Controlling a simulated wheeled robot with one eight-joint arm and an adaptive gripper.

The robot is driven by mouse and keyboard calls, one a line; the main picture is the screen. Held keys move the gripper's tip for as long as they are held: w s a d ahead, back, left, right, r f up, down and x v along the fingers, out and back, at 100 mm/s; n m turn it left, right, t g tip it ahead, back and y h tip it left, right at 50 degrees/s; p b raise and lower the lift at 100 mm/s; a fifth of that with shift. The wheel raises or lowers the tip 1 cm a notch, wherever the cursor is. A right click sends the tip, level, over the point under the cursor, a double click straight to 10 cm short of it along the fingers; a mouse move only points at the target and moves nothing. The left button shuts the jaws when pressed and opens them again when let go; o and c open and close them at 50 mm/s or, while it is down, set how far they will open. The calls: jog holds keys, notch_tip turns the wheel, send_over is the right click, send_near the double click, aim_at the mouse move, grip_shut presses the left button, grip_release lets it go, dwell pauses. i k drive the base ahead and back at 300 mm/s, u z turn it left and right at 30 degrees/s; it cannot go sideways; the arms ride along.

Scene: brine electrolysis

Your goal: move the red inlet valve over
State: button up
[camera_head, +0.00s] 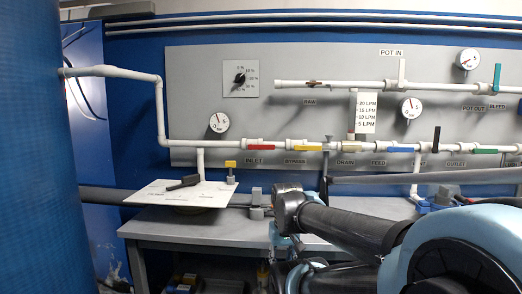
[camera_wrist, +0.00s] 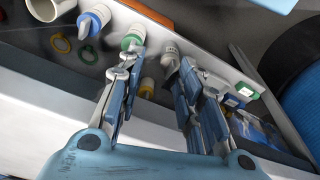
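The inlet valve's red handle (camera_head: 261,147) lies flat along the white pipe (camera_head: 276,145) on the grey wall panel, above the INLET label (camera_head: 253,160). My gripper (camera_wrist: 156,62) shows open in the wrist view, with its two fingers well apart. In the head view my arm reaches in from the right, and its end is below and to the right of the red handle, apart from it. The gripper's fingers are hard to make out there. The red handle cannot be made out in the wrist view.
Yellow (camera_head: 307,148), blue (camera_head: 400,150) and green (camera_head: 484,151) handles follow along the pipe. A bench (camera_head: 160,226) with a white board (camera_head: 205,196) stands below. A blue barrel (camera_head: 35,150) fills the left edge. Several fittings lie around my fingers in the wrist view, including a green-ringed one (camera_wrist: 132,40).

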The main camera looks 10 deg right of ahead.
aim_at(250, 146)
jog(key=z, duration=0.4)
jog(key=k, duration=1.25)
jog(key=z, duration=0.5)
jog(key=i, duration=1.05)
jog(key=z, duration=0.05)
